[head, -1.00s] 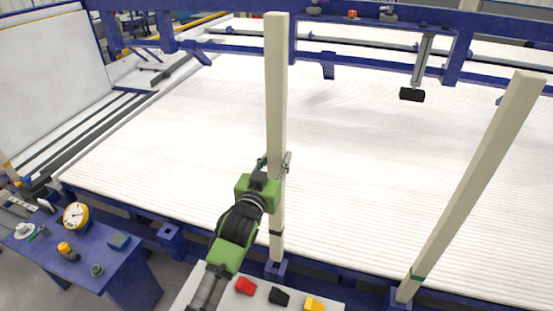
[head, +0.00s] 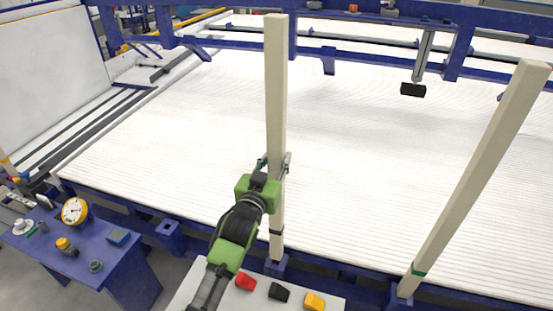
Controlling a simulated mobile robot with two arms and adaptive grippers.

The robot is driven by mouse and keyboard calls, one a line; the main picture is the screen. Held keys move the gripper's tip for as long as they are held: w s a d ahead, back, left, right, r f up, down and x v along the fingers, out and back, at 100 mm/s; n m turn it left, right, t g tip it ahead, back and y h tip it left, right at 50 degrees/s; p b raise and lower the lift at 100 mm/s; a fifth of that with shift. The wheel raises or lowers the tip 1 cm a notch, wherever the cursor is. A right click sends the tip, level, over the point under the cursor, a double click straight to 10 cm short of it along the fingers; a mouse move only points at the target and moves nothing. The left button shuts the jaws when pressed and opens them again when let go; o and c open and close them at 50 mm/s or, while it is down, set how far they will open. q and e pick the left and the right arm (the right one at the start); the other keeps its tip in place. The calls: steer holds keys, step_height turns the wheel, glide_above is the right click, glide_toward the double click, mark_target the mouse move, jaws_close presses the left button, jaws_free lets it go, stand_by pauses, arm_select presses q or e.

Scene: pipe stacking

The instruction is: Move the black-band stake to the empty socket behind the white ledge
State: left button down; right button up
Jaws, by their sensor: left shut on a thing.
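The black-band stake (head: 277,100) is a tall cream post, close to upright, with its black band (head: 276,232) near the foot. My left gripper (head: 275,165) is shut on it below its middle. The foot of the stake is at a blue socket (head: 276,268) behind the white ledge (head: 230,297); I cannot tell whether it sits inside or just above. Another blue socket (head: 169,230) on the rail to the left is empty. My right gripper is not in view.
A green-band stake (head: 480,175) leans right in a socket at the right. Red (head: 245,281), black (head: 279,292) and yellow (head: 314,301) wedges lie on the ledge. A blue table (head: 85,255) with small items stands at the left. White pipes (head: 360,150) fill the middle.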

arm_select(q)
steer(key=shift+r, duration=0.15)
steer(key=shift+f+b, duration=0.8)
steer(key=shift+f, duration=0.3)
steer(key=c, duration=1.5)
jaws_free()
steer(key=shift+o, duration=0.2)
steer(key=shift+s, duration=0.1)
steer(key=shift+f, duration=0.1)
steer(key=shift+f, duration=0.3)
steer(key=v, duration=1.2)
steer(key=shift+r, duration=0.4)
